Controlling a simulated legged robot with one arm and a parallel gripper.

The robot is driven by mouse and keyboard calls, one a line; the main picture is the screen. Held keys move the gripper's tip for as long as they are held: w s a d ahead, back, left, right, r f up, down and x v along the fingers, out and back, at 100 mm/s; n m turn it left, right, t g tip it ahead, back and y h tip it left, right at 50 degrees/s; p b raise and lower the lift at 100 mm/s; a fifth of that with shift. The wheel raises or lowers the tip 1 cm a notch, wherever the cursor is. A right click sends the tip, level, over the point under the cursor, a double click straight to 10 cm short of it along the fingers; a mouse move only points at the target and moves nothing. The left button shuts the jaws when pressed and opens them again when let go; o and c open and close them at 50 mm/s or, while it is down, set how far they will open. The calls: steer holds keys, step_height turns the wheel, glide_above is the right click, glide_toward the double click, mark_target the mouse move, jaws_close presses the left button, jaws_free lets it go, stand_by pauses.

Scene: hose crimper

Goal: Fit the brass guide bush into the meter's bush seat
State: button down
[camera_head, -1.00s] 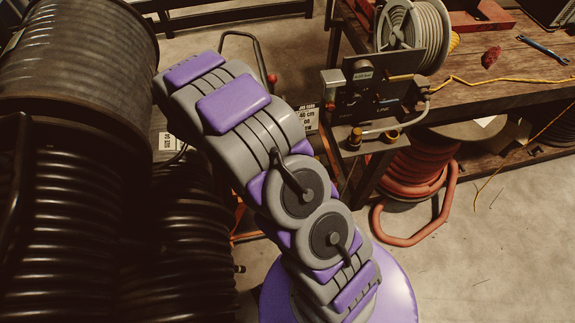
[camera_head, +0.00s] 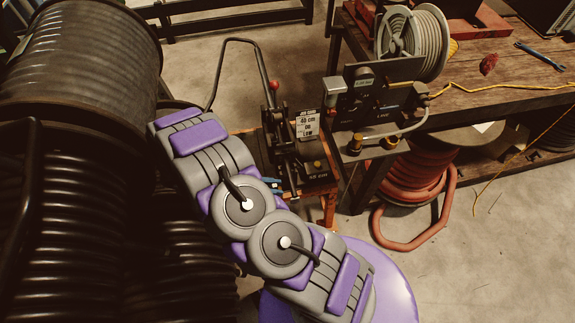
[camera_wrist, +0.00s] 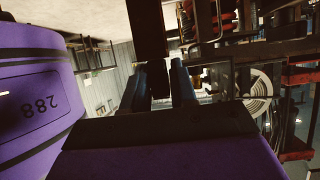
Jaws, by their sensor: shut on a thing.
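In the wrist view the two blue fingers of my gripper (camera_wrist: 158,70) stand a little apart. A dark thing shows between and beyond them, and I cannot make out what it is. In the head view only a small blue part of my gripper (camera_head: 271,187) shows behind my arm, close to the machine with the long lever. Two brass-coloured fittings (camera_head: 356,142) sit on the small shelf under a dark panel unit (camera_head: 380,95) at the bench corner. I cannot tell which thing is the guide bush or where the bush seat is.
A lever machine (camera_head: 290,150) with a red knob and a "40 cm" sign stands on an orange stand (camera_head: 328,208). Large black hose reels (camera_head: 80,60) crowd the left. A wooden bench (camera_head: 490,75) holds a grey hose reel (camera_head: 412,40). Floor is clear at lower right.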

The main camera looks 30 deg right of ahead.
steer(key=w+d, duration=0.3)
steer(key=w+d+f+b, duration=0.1)
steer(key=w+d, duration=0.5)
steer(key=shift+d+f, duration=0.2)
steer(key=shift+d, duration=0.1)
steer(key=shift+w+d, duration=0.4)
steer(key=shift+w, duration=0.1)
step_height(320, 180, down, 4)
steer(key=shift+a+r+b, duration=0.15)
steer(key=shift+r+b, duration=0.05)
steer(key=shift+b, duration=0.45)
steer(key=c, duration=1.2)
jaws_free()
steer(key=shift+o, duration=0.2)
steer(key=shift+r, duration=0.1)
